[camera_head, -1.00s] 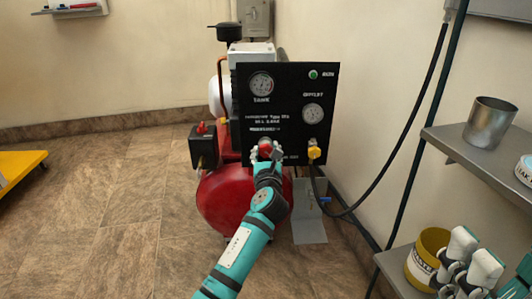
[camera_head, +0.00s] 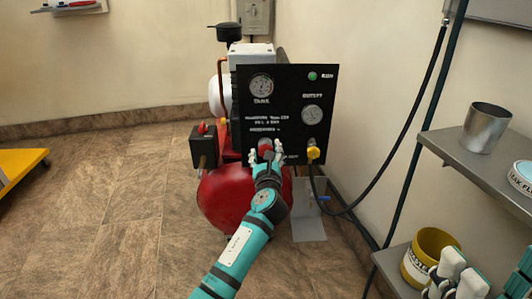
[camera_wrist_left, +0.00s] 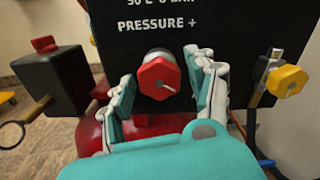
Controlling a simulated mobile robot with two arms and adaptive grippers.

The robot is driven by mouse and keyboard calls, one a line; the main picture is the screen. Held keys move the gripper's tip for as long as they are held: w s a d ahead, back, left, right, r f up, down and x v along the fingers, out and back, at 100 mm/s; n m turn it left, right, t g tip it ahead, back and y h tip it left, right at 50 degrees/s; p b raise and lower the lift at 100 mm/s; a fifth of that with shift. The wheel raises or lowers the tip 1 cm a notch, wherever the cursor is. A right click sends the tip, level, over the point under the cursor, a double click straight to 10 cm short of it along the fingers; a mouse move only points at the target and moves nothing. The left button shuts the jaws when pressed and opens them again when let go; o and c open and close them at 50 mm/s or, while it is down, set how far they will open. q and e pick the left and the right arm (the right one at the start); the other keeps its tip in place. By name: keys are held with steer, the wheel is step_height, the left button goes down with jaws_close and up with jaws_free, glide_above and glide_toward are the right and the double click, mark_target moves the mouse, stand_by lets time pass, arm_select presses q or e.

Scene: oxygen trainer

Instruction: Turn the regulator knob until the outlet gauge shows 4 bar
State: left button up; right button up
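The red regulator knob (camera_head: 265,146) sits low on the black panel (camera_head: 290,90). In the left wrist view the knob (camera_wrist_left: 159,78) is a red faceted cap with a pale mark, under the word PRESSURE. My left gripper (camera_head: 266,155) is open, its fingers spread on both sides of the knob and apart from it. The outlet gauge (camera_head: 312,115) is at the panel's right; its needle is too small to read. Part of my right gripper (camera_head: 455,275) shows at the lower right, cut by the frame edge; its opening is unclear.
The tank gauge (camera_head: 261,84) and a green lamp (camera_head: 312,76) are on the panel. A yellow fitting (camera_head: 313,152) with a black hose is right of the knob. A red tank (camera_head: 226,200) stands below. A shelf (camera_head: 470,150) with a metal cup (camera_head: 484,128) is at right.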

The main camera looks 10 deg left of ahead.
arm_select(q)
steer(key=shift+o, duration=0.3)
steer(key=shift+s, duration=0.1)
steer(key=v, duration=1.2)
